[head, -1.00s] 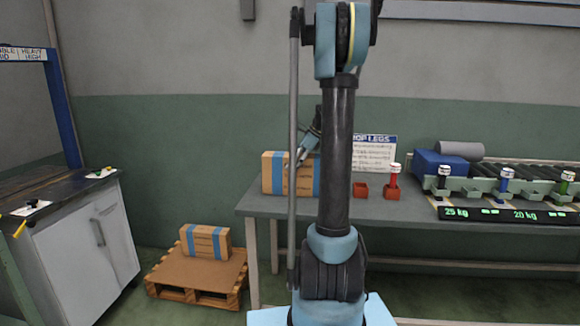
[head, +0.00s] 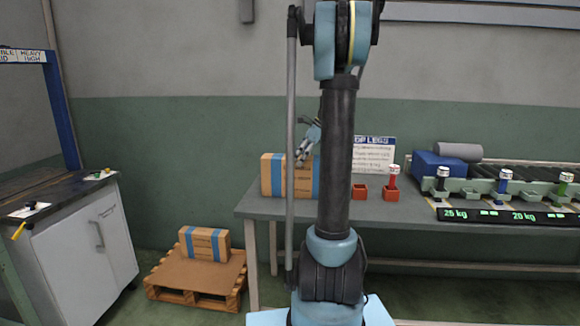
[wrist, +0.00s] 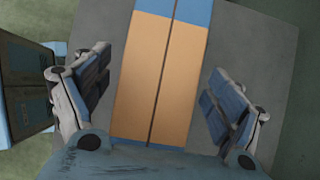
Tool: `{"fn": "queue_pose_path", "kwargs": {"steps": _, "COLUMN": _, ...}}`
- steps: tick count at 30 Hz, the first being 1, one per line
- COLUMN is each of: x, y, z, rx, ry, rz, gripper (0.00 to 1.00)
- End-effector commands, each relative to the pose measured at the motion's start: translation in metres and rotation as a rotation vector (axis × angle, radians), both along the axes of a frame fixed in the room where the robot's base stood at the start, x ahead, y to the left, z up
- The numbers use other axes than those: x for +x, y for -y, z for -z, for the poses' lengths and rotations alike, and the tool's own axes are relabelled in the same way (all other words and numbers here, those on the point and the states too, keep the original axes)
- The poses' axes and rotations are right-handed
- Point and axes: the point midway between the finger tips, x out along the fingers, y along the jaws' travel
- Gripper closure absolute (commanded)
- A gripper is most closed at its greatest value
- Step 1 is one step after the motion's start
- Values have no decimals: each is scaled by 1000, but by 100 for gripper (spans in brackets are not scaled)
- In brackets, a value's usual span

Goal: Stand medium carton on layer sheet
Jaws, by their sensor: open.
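A brown carton with blue bands (head: 272,174) stands on the grey table, partly hidden behind my arm. A smaller-looking carton of the same kind (head: 205,243) lies on the brown sheet (head: 181,270) on the wooden pallet at the lower left. My gripper (head: 303,152) is above the table carton. In the wrist view, my gripper (wrist: 155,98) is open, with one finger on each side of a carton's top (wrist: 160,70). The fingers are apart from the carton, with gaps on both sides. Labels naming sizes cannot be read.
The grey table (head: 258,208) also holds a red bin (head: 360,192), a red holder (head: 391,190), a sign (head: 374,154) and a roller conveyor (head: 520,176) at the right. A white cabinet (head: 85,250) stands left of the pallet (head: 190,295). The sheet's front part is bare.

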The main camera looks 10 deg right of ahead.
Motion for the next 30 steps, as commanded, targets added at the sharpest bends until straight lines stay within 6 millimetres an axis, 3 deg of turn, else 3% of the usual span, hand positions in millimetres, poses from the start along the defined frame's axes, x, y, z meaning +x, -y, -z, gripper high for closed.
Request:
{"fn": "queue_pose_path", "kwargs": {"steps": 9, "x": -9, "y": 29, "z": -49, "rx": 0, "ry": -1, "rz": 1, "gripper": 14}}
{"fn": "queue_pose_path", "kwargs": {"steps": 21, "x": -17, "y": 36, "z": -65, "rx": -7, "ry": 6, "rz": -14, "gripper": 14}}
{"fn": "queue_pose_path", "kwargs": {"steps": 26, "x": -45, "y": 19, "z": -61, "rx": -59, "ry": 53, "rz": -116, "gripper": 14}}
{"fn": "queue_pose_path", "kwargs": {"steps": 30, "x": -87, "y": 0, "z": -52, "rx": -140, "ry": 122, "rz": -276, "gripper": 14}}
